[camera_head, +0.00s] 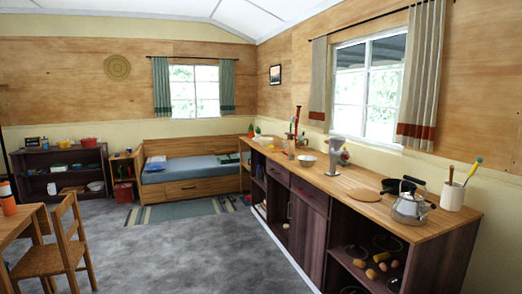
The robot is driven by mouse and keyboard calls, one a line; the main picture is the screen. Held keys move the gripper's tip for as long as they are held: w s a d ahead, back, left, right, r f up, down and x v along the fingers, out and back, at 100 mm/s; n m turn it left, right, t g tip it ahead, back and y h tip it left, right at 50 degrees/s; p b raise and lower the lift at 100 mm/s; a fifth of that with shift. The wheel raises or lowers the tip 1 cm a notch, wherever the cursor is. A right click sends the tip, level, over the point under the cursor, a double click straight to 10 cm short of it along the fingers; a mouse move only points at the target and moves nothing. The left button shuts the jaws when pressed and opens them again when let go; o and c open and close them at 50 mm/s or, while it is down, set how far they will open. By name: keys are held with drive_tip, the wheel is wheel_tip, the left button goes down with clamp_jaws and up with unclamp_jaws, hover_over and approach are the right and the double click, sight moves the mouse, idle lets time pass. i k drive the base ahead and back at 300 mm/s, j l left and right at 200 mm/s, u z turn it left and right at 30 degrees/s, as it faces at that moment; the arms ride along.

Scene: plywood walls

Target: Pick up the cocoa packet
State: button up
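I cannot make out a cocoa packet for certain anywhere in the head view. Several small items stand at the far end of the long wooden counter (330,184), too small to tell apart. Small boxes and containers also sit on the dark shelf unit (36,163) at the far left, and none is clearly a cocoa packet. My gripper is not in view.
The counter runs along the right wall, with a kettle (408,209), utensil pot (452,196), grey appliance (335,153) and white bowl (306,160) on top. A chair (64,253) and table (17,221) stand at left. The grey floor (190,257) between is clear.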

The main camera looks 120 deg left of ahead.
sight(289, 145)
drive_tip(key=u, duration=3.45)
